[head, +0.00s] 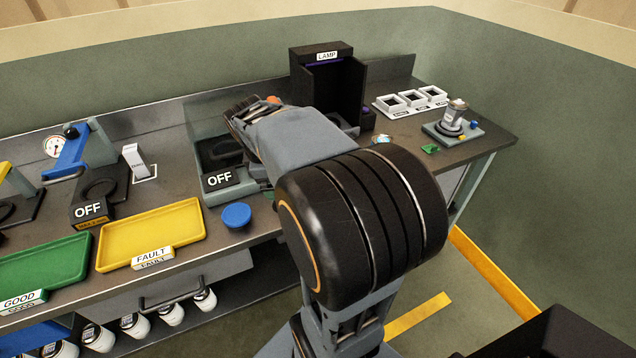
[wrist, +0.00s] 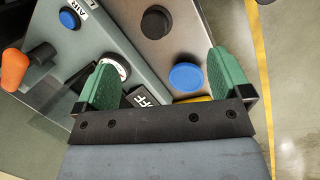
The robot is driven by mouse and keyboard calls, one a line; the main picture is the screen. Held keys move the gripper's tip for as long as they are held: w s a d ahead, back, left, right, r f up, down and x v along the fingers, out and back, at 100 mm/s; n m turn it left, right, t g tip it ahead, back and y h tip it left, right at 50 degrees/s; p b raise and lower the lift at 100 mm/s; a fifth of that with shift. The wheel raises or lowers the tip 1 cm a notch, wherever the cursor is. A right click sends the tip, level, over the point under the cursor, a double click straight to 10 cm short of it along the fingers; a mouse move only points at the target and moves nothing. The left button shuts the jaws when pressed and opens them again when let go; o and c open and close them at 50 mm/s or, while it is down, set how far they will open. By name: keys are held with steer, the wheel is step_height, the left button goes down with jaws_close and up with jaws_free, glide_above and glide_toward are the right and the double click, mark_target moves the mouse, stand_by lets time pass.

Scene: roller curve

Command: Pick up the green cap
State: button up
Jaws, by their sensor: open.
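I cannot make out a round green cap for certain in either view. A small green piece (head: 430,149) lies on the bench at the right in the head view, too small to identify. A sliver of green beside my arm could be a finger or a cap. My gripper (wrist: 162,60) is open and empty in the wrist view, its green fingers spread above the bench. A blue cap (wrist: 187,77) lies on the bench between the fingers' lines, nearer the right finger; it also shows in the head view (head: 236,215). A black cap (wrist: 156,22) lies beyond it.
A grey station with a gauge (wrist: 118,65), blue AIR button (wrist: 69,18) and orange knob (wrist: 14,70) is beside the left finger. A yellow FAULT tray (head: 150,236) and green GOOD tray (head: 45,262) are left. The black LAMP box (head: 330,85) stands behind my arm.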

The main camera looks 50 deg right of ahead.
steer(key=shift+o, duration=0.2)
steer(key=d+n+g+h, duration=0.1)
steer(key=d+n, duration=0.3)
steer(key=d, duration=0.6)
steer(key=shift+w+d+n+g+p, duration=0.2)
steer(key=shift+n+g+p, duration=0.15)
steer(key=shift+g, duration=0.25)
steer(key=x, duration=0.7)
steer(key=shift+d+f, duration=0.1)
steer(key=shift+d, duration=0.35)
steer(key=shift+x, duration=3)
steer(key=c, duration=0.7)
steer(key=shift+o, duration=0.2)
steer(key=shift+w, duration=0.1)
